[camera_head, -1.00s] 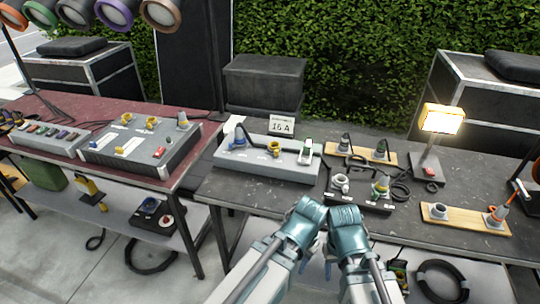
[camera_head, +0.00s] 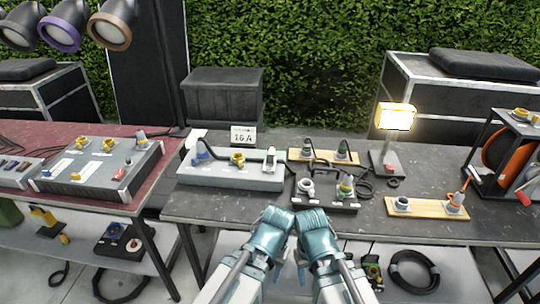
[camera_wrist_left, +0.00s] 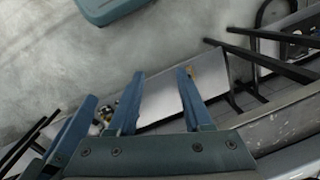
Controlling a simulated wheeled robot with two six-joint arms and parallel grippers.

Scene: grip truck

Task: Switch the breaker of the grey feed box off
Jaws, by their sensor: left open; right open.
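A long light-grey box (camera_head: 230,178) stands on the dark table beside the 16 A sign. Another grey box (camera_head: 95,170) with a red switch (camera_head: 118,172) lies on the red-topped table at left. My left gripper (camera_wrist_left: 160,75) is open and empty in the left wrist view, pointing at the floor and lower shelf. My right gripper (camera_head: 303,270) is open, partly hidden by my forearms, in front of the table and apart from the boxes.
A black distribution box (camera_head: 325,202) with plugs stands right of the light-grey box, near the front edge. Wooden boards with connectors (camera_head: 428,209), a lit lamp (camera_head: 397,116) and an orange cable reel (camera_head: 503,150) are farther right. The 16 A sign (camera_head: 243,136) stands behind. Some bare tabletop lies in front.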

